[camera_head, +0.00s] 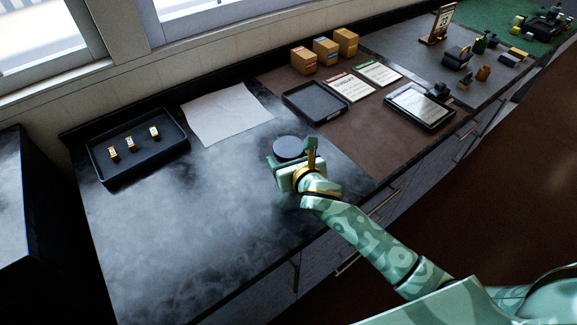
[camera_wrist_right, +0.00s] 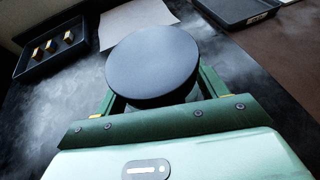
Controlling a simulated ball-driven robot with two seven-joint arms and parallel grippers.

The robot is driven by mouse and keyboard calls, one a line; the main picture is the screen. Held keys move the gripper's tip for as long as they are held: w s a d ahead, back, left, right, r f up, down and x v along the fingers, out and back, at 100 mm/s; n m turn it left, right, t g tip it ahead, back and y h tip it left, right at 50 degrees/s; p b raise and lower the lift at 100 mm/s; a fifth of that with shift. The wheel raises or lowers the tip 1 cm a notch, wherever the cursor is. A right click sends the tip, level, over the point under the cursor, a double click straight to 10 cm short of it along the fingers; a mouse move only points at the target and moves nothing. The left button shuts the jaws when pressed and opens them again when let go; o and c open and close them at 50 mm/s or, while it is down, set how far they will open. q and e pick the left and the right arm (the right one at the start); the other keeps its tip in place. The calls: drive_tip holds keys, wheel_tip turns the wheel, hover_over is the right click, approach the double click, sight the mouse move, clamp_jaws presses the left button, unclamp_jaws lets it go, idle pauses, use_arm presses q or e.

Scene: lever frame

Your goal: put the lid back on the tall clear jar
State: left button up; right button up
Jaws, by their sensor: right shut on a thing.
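The lid (camera_head: 290,147) is a dark, flat round disc. In the right wrist view the lid (camera_wrist_right: 152,62) sits level between the two green fingers. My right gripper (camera_head: 292,163) is shut on it, above the dark counter near its front edge. In the wrist view a small pale patch shows under the lid's rim, between the fingers. I cannot tell whether this is the clear jar; no jar shows plainly in either view, and the space below the lid is hidden by it and my gripper. My left gripper is not in view.
A black tray (camera_head: 104,175) with several small yellow-and-white pieces stands at left. A pale sheet (camera_head: 226,113) lies behind the lid. An empty dark tray (camera_head: 290,95), boxes (camera_head: 326,50), papers and a tablet (camera_head: 420,106) are farther right. The counter's front left is clear.

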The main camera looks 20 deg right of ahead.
wheel_tip(320, 180, down, 3)
drive_tip(key=shift+w+f+b, duration=0.1)
drive_tip(key=shift+f+b, duration=0.1)
drive_tip(key=shift+b, duration=0.4)
drive_tip(key=shift+r, duration=0.1)
drive_tip(key=o, duration=1.9)
drive_tip(key=shift+f, duration=0.2)
drive_tip(key=shift+c, duration=0.2)
drive_tip(key=shift+r, duration=0.1)
drive_tip(key=shift+s+r, duration=0.15)
drive_tip(key=shift+s, duration=0.05)
drive_tip(key=p+v, duration=0.3)
drive_tip(key=v, duration=0.8)
drive_tip(key=shift+s, duration=0.35)
